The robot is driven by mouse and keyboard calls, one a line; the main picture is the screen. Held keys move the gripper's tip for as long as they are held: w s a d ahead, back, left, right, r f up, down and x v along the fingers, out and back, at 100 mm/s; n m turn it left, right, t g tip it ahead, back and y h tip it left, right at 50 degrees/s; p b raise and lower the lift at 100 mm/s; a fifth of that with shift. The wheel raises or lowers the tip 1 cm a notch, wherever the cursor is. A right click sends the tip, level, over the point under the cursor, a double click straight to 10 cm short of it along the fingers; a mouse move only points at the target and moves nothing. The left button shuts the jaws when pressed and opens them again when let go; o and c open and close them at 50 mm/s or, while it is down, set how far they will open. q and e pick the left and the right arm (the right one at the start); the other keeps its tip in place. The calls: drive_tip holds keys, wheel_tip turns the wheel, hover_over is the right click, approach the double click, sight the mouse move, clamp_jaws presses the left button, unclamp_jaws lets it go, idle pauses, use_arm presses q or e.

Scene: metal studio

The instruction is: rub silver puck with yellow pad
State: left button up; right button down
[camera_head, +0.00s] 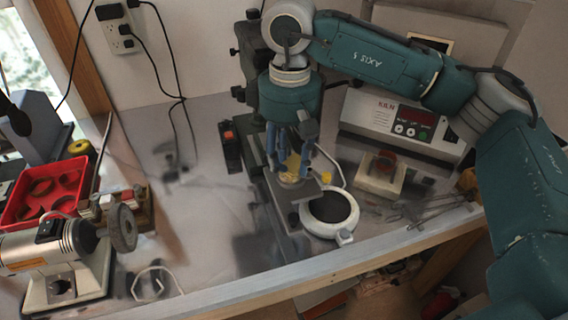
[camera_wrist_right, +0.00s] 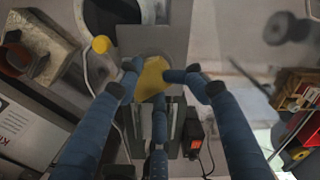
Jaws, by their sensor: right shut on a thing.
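My right gripper (camera_head: 291,166) comes down from above over a grey metal plate (camera_head: 314,190). Its blue fingers are shut on the yellow pad (camera_head: 293,161), which also shows between the fingertips in the right wrist view (camera_wrist_right: 153,78). The silver puck (camera_head: 290,182) looks like a small round disc on the plate, directly below the pad. The fingers and pad partly cover it, and I cannot tell whether pad and puck touch. My left gripper is not in view.
A round white device with a dark top (camera_head: 330,208) stands right of the plate. A kiln controller (camera_head: 398,126) is behind. A bench grinder (camera_head: 70,255) and a red tray (camera_head: 45,190) are at left. The bench between them and the plate is mostly clear.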

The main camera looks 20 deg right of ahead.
drive_tip(key=shift+s+a, duration=0.45)
drive_tip(key=shift+a, duration=0.3)
drive_tip(key=shift+w+d, duration=0.45)
drive_tip(key=shift+d, duration=0.3)
drive_tip(key=shift+s+a+b, duration=0.45)
drive_tip(key=shift+a, duration=0.3)
drive_tip(key=shift+w+d, duration=0.45)
drive_tip(key=shift+d, duration=0.35)
drive_tip(key=shift+s+a, duration=0.45)
drive_tip(key=shift+a, duration=0.35)
drive_tip(key=shift+w+d+b, duration=0.3)
drive_tip(key=shift+w+d, duration=0.15)
drive_tip(key=shift+d, duration=0.3)
drive_tip(key=shift+s+a, duration=0.45)
drive_tip(key=shift+a, duration=0.3)
drive_tip(key=shift+w+d, duration=0.45)
drive_tip(key=shift+d, duration=0.35)
